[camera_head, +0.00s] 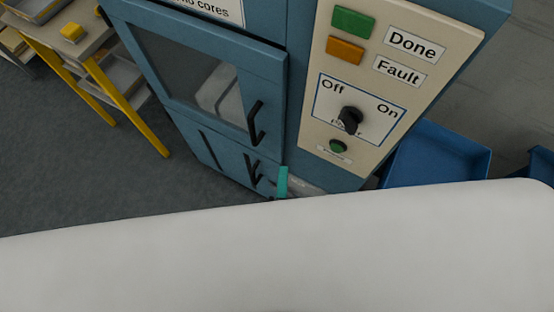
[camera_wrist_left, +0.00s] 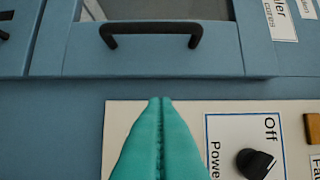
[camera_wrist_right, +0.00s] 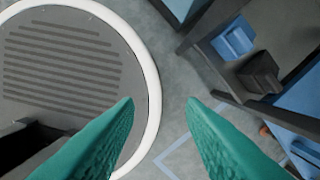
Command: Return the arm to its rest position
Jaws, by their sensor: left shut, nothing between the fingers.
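My left gripper (camera_head: 282,183) shows as a small teal strip in the head view, by the lower part of the blue machine (camera_head: 268,75). In the left wrist view its two teal fingers (camera_wrist_left: 160,100) are pressed together with nothing between them. They point toward the machine's front, beside the cream control panel (camera_wrist_left: 120,115) and below a black door handle (camera_wrist_left: 150,28). I cannot tell whether the fingertips touch it. My right gripper (camera_wrist_right: 160,103) is open and empty over the floor, fingers well apart.
The panel in the head view has a black power knob (camera_head: 350,119), a green Done light (camera_head: 353,22) and an orange Fault light (camera_head: 345,50). The machine's windowed door (camera_head: 270,62) looks closed.

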